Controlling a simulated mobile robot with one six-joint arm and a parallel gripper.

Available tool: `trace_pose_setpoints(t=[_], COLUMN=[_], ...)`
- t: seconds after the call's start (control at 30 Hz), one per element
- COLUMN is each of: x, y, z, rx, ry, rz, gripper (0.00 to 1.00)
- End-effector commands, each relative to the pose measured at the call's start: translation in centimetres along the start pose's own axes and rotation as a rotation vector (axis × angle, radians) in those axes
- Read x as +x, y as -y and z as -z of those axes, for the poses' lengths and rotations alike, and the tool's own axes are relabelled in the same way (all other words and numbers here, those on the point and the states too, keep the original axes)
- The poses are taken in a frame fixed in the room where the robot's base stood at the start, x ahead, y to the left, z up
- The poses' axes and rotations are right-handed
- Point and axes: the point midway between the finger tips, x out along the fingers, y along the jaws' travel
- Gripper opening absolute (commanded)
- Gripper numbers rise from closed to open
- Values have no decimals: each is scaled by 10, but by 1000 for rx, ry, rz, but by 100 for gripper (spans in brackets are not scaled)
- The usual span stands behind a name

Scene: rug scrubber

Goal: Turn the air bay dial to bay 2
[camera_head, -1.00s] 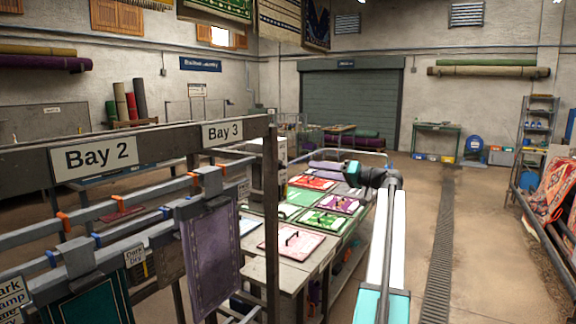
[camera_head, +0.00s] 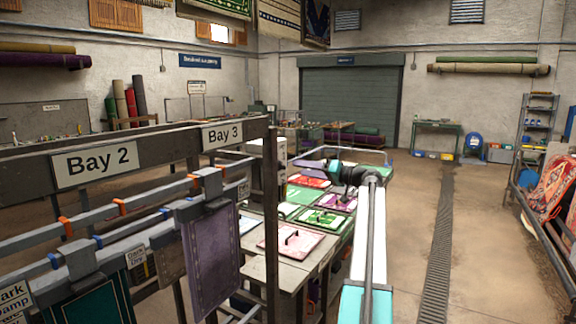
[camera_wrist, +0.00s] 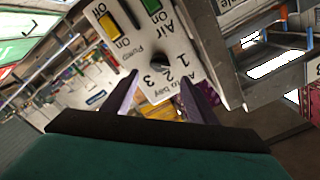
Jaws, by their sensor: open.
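The air bay dial (camera_wrist: 159,62) is a small dark knob on a white control panel (camera_wrist: 143,38) in the wrist view. The panel appears upside down, with the numbers 1, 2 and 3 and the words "Air to bay" around the dial. I cannot tell which number the dial points at. My gripper (camera_wrist: 159,80) is open, with one purple-grey finger on each side of the dial's line of view. The dial shows between the fingertips, and the frames do not show contact. In the head view, the arm's end hides the fingers.
The panel also carries a yellow switch (camera_wrist: 108,26) and a green switch (camera_wrist: 151,5). Grey metal framing (camera_wrist: 262,82) stands close at right. In the head view, a rack with a Bay 2 sign (camera_head: 96,161) is at left, and a drain (camera_head: 436,240) runs along open floor at right.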

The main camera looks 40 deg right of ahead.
Motion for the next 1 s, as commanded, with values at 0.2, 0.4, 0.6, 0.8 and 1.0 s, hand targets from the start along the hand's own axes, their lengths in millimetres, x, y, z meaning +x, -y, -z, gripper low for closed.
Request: trace_pose_setpoints(t=[0.2,0.4,0.6,0.8,1.0], x=[33,58,72,74,74], y=[1,0,0,-1,-1], z=[2,2,1,1,1], rx=[2,1,0,0,0], ry=[1,0,-1,-1,-2], rz=[1,0,-1,-1,-2], gripper=[53,53,53,53,46])
